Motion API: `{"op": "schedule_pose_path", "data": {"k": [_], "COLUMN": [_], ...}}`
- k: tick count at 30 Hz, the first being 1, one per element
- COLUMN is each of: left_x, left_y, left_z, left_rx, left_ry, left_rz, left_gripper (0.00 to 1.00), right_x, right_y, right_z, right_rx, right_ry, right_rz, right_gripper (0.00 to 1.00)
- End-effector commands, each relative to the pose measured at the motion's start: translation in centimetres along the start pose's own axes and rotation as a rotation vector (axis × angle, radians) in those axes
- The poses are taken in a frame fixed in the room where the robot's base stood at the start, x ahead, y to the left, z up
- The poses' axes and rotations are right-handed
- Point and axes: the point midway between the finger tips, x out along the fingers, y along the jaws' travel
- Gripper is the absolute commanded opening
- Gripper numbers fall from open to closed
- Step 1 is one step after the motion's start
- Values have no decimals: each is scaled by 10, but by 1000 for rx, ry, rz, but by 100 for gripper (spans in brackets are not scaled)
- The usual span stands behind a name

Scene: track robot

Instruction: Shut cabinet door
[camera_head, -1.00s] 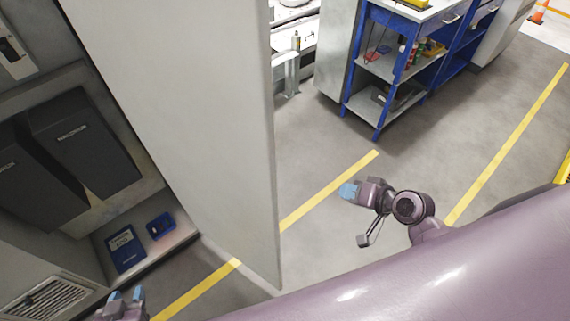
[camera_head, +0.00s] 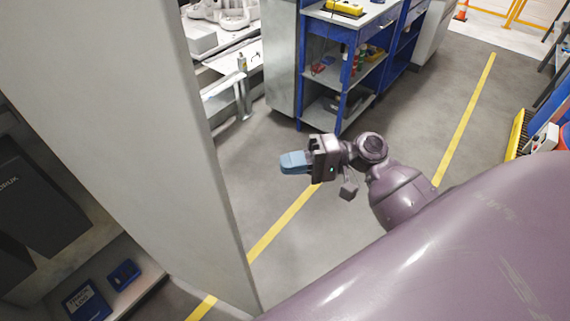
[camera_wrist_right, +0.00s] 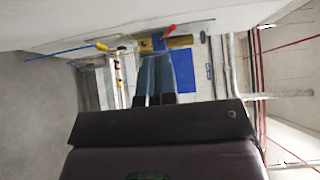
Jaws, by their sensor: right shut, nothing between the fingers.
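The cabinet door (camera_head: 120,110) is a tall pale grey panel standing open, its free edge running down the middle left of the head view. The open cabinet (camera_head: 70,255) is at the left behind it. My right gripper (camera_head: 284,163), with blue fingertips, is shut and empty to the right of the door's free edge, with a gap between them in the picture. Its closed blue fingers also show in the right wrist view (camera_wrist_right: 157,78). A pale surface lies along the top of that view; I cannot tell if it is the door. My left gripper is not in view.
Inside the cabinet are dark boxes (camera_head: 45,205), a blue logbook (camera_head: 87,300) and a small blue tray (camera_head: 123,275). A blue-framed workbench (camera_head: 340,75) stands at the back. Grey floor with yellow lines (camera_head: 282,222) is open around my right arm.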

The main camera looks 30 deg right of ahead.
Motion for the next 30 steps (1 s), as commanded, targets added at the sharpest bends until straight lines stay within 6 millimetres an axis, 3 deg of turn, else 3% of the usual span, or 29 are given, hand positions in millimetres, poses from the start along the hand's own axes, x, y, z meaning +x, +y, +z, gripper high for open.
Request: {"op": "schedule_pose_path", "data": {"k": [13,21,30], "left_x": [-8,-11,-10], "left_y": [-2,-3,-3], "left_z": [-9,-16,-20], "left_rx": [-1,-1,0], "left_ry": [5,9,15], "left_rz": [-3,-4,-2], "left_gripper": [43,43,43], "right_x": [79,99,103], "right_y": [-2,0,1], "right_z": [0,24,28], "right_rx": [0,1,1], "right_ry": [0,2,2], "right_rz": [-3,0,2], "right_gripper": [0,0,0]}}
